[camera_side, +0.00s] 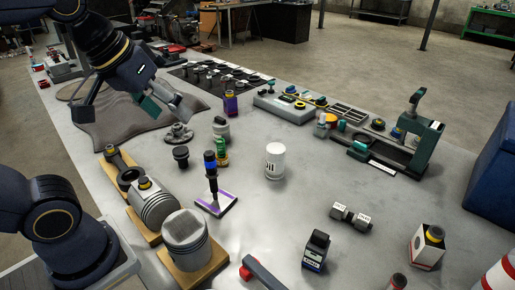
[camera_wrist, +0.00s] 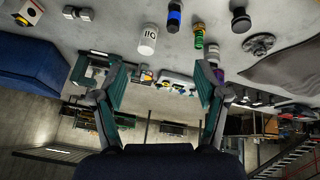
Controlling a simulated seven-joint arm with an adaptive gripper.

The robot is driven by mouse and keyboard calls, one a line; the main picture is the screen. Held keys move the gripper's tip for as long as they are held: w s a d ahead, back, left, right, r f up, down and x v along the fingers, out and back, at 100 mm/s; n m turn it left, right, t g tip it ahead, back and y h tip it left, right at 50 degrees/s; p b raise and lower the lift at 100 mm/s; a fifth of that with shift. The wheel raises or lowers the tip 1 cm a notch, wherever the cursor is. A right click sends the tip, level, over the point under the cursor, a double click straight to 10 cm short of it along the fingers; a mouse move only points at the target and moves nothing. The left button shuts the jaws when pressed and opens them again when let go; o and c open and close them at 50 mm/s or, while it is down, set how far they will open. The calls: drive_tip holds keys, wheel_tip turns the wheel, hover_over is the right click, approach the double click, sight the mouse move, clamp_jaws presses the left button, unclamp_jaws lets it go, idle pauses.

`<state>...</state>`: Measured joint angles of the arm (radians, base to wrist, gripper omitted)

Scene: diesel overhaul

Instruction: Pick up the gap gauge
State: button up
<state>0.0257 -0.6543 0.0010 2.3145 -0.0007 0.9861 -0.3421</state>
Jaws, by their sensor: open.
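No part is plainly labelled as the gap gauge, and I cannot tell for certain which it is. A dark bar with two pale labelled ends (camera_side: 351,217) lies alone on the right front of the table and may be a gauge; it also shows in the wrist view (camera_wrist: 78,13). A green C-shaped frame (camera_side: 430,145) stands on a fixture at the back right. My gripper (camera_side: 132,112) is above the grey cloth at the back left, far from the bar. Its teal-padded fingers (camera_wrist: 160,78) are spread wide with nothing between them.
A white oil can (camera_side: 275,162) stands mid-table. A blue-and-black upright tool (camera_side: 211,175) stands on a small purple-edged pad. Pistons (camera_side: 186,230) sit on wooden blocks at the front left. A blue bin (camera_side: 492,170) is at the right.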

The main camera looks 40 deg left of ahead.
drive_tip(key=w+d+r+n+g, duration=0.2)
drive_tip(key=w+d, duration=0.4)
drive_tip(key=w, duration=0.3)
drive_tip(key=m+g, duration=0.3)
drive_tip(key=g, duration=0.1)
hover_over(320, 233)
wheel_tip(320, 233, down, 14)
wheel_tip(320, 233, down, 11)
drive_tip(key=shift+r, duration=0.15)
drive_tip(key=shift+d+f, duration=0.15)
drive_tip(key=shift+f, duration=2.65)
drive_tip(key=shift+c, duration=0.2)
clamp_jaws()
